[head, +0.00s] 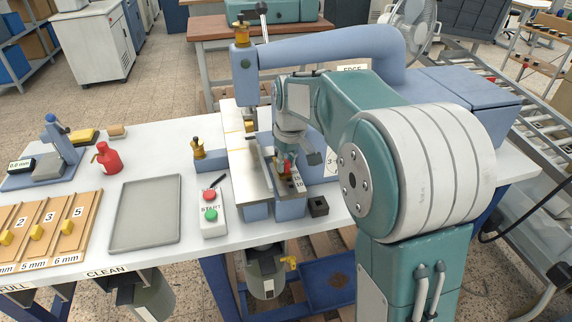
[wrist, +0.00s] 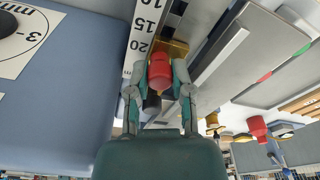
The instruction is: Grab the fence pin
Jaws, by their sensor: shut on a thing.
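The fence pin shows as a red knob (wrist: 160,72) in the wrist view, beside the numbered scale (wrist: 147,28) and in front of a brass-coloured block (wrist: 174,48). My gripper (wrist: 160,66) is shut on the red knob, with one finger on each side of it. In the head view the red knob (head: 288,168) is small and partly covered by my gripper (head: 285,166) at the scale near the machine's front. The pin's lower part is hidden, so I cannot tell how deep it sits.
A control box (head: 211,213) with red and green buttons stands left of the machine. A small black square block (head: 318,206) lies to the right of the scale. A grey tray (head: 146,214) and a red bottle (head: 106,158) are further left on the white table.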

